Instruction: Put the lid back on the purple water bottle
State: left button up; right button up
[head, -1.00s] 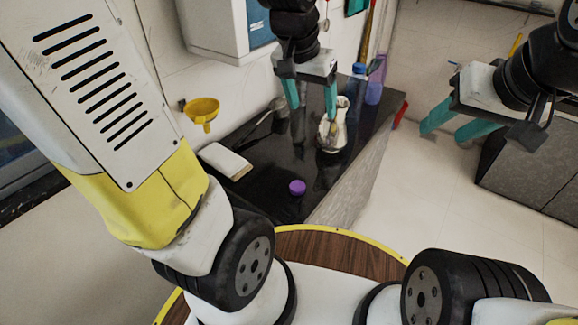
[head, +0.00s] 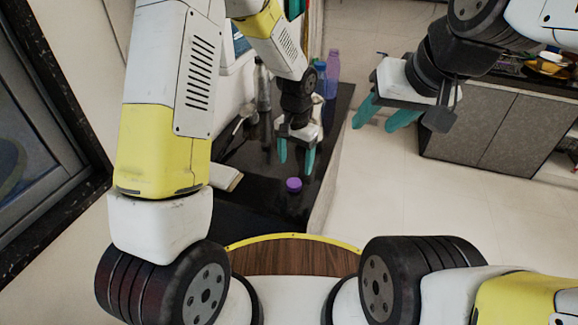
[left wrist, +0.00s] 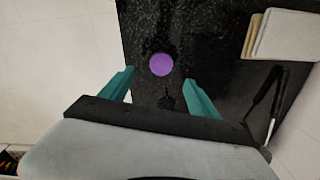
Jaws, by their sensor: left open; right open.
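The purple lid (head: 294,185) lies on the black countertop (head: 262,205) near its front edge. It also shows in the left wrist view (left wrist: 161,64), beyond and between my fingertips. My left gripper (head: 296,161) is open and empty above the counter, just behind the lid in the head view; its teal fingers also show in the left wrist view (left wrist: 158,80). A purple bottle (head: 332,70) stands upright at the back right of the counter; its top is hard to make out. My right gripper (head: 378,117) is open and empty over the floor, right of the counter.
A blue bottle (head: 319,78) stands beside the purple one, and a grey bottle (head: 262,85) stands further left. A pale board or book (head: 226,178) lies at the counter's left; it shows in the left wrist view (left wrist: 287,36).

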aim_at(294, 182)
pick_arm(q)
notch_tip(294, 182, down, 2)
jog(key=shift+f, duration=0.2)
jog(key=shift+w+a+f, duration=0.1)
jog(key=shift+w+f, duration=0.05)
jog(key=shift+f, duration=2.55)
jog(key=c, duration=1.4)
